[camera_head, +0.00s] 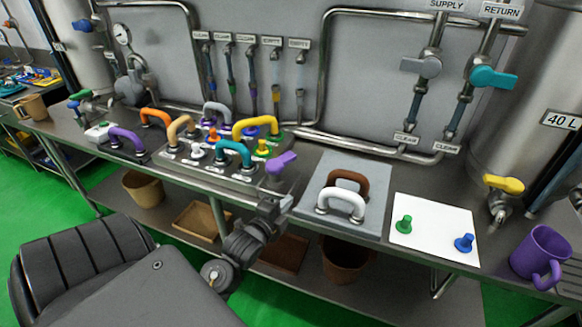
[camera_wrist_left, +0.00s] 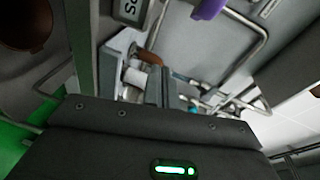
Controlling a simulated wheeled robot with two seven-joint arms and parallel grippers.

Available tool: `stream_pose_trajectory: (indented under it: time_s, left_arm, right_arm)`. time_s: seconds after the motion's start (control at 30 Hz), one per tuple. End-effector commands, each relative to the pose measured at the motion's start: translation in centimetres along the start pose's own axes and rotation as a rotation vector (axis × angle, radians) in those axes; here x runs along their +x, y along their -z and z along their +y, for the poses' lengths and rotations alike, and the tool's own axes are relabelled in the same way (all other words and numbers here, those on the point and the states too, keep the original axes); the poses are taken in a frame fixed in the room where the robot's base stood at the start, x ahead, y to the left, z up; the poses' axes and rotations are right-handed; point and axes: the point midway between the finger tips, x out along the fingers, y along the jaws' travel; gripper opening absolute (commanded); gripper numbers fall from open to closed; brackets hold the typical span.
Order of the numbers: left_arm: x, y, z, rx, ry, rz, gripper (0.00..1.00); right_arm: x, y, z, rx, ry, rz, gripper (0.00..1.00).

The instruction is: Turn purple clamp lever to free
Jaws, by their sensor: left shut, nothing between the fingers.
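The purple clamp lever (camera_head: 281,162) is at the right front end of the grey fixture on the bench, pointing up and to the right. A purple piece that looks like this lever shows at the top edge of the left wrist view (camera_wrist_left: 209,9). My left gripper (camera_head: 284,204) is at the bench's front edge, below the lever in the picture and apart from it. It is shut and empty. My right gripper is in neither view.
Several coloured handles stand on the fixture (camera_head: 185,167) left of the lever. Right of it, a grey plate (camera_head: 350,171) bears a brown handle (camera_head: 348,181) and a white handle (camera_head: 341,203). A white sheet (camera_head: 432,218) and purple mug (camera_head: 541,252) are farther right. Pipes line the back.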

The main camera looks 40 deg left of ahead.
Motion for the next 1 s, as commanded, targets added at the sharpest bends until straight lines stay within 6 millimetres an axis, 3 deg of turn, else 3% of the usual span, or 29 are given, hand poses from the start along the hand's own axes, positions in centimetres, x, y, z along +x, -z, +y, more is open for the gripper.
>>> stream_pose_trajectory:
  time_s: [0.03,0.13,0.47,0.93,1.0]
  left_arm:
    - [0.2,-0.4,-1.4,0.051,0.049,-0.002,0.00]
    - [0.4,-0.8,-2.9,0.121,0.108,-0.006,0.00]
    - [1.6,-0.9,-3.7,0.143,0.127,-0.008,0.00]
    - [10.6,-0.8,-4.9,0.139,0.124,-0.008,0.00]
    - [10.6,-2.2,-5.1,0.144,0.123,-0.010,0.00]
  right_arm:
    - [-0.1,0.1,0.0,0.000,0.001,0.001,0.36]
    - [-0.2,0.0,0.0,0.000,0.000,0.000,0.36]
    - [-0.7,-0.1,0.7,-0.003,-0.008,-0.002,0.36]
    - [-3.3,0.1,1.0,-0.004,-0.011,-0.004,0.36]
    - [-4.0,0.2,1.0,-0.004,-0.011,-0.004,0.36]
